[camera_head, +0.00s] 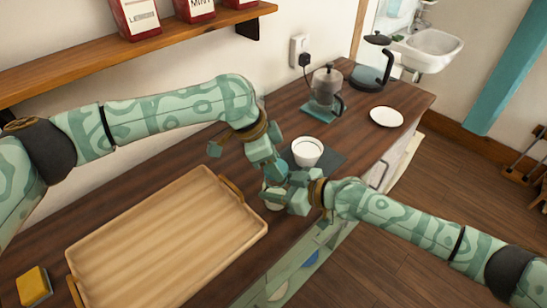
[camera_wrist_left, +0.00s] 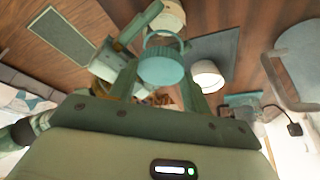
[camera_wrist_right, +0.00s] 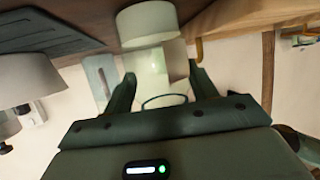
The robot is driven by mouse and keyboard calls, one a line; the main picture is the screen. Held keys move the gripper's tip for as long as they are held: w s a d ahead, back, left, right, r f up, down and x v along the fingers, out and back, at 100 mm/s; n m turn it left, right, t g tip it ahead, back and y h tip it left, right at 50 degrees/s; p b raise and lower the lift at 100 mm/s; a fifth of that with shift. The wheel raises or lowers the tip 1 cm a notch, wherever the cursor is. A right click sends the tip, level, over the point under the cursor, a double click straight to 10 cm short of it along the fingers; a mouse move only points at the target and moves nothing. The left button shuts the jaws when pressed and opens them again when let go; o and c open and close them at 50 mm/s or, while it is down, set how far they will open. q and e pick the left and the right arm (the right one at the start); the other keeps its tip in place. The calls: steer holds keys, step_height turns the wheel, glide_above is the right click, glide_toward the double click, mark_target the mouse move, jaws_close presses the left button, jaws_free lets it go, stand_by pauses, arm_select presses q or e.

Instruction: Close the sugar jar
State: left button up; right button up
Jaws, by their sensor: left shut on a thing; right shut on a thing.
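My left gripper (camera_head: 272,172) is shut on a teal round lid (camera_wrist_left: 161,66) above the counter. The pale sugar jar (camera_wrist_right: 147,22) is between the fingers of my right gripper (camera_wrist_right: 163,88), which is shut on it. In the head view, the two grippers are close together and hide most of the jar (camera_head: 275,196) and lid. In the left wrist view, the lid is in front of the cream jar (camera_wrist_left: 170,14), with a thin ring between them. I cannot tell whether lid and jar touch.
A white cup (camera_head: 307,152) stands on a dark mat (camera_head: 330,162) just behind the grippers. A wooden tray (camera_head: 165,240) fills the counter's left.

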arm_select(q)
steer(key=shift+f, duration=0.45)
steer(key=shift+f, duration=0.55)
